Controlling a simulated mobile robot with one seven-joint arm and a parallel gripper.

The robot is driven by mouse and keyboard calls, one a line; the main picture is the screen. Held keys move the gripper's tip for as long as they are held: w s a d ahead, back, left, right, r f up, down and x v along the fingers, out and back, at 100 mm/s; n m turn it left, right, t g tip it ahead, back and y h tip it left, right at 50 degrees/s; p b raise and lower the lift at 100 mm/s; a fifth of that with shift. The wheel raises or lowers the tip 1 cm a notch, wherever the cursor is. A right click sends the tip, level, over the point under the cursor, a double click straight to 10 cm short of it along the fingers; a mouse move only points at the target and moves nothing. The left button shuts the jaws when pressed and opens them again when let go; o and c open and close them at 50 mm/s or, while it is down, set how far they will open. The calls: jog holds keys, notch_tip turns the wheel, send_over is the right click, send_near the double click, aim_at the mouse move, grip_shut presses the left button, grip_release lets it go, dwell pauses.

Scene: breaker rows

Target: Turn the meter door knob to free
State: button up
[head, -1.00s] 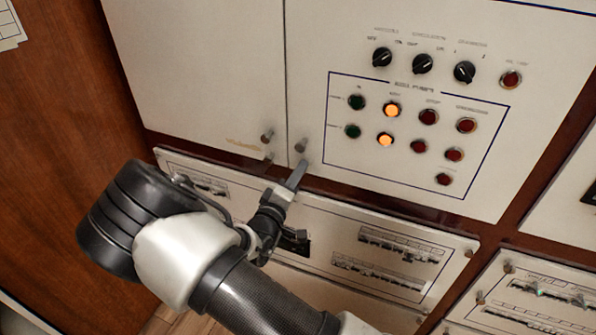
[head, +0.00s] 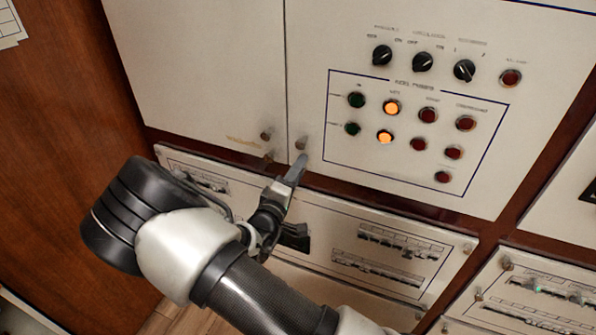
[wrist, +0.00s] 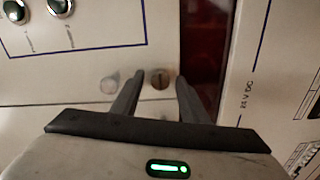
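A small round metal knob (head: 301,143) sits at the lower left corner of the right-hand cabinet door. No readable label shows whether it is the meter door knob. In the wrist view this knob (wrist: 160,78) appears between the two finger tips, with space on both sides. My gripper (head: 297,164) is open and just below the knob in the head view; the wrist view shows its two dark fingers (wrist: 158,84) apart. I cannot tell whether the fingers reach around the knob in depth. The knob's slot direction is too small to read surely.
Another knob (head: 266,134) is on the left door, across the seam. The right door carries black rotary switches (head: 422,62) and several lit and unlit buttons (head: 392,108). A lower breaker panel (head: 340,232) lies beneath a dark wooden strip (wrist: 205,45).

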jog(key=shift+s, duration=0.1)
jog(key=v, duration=1.7)
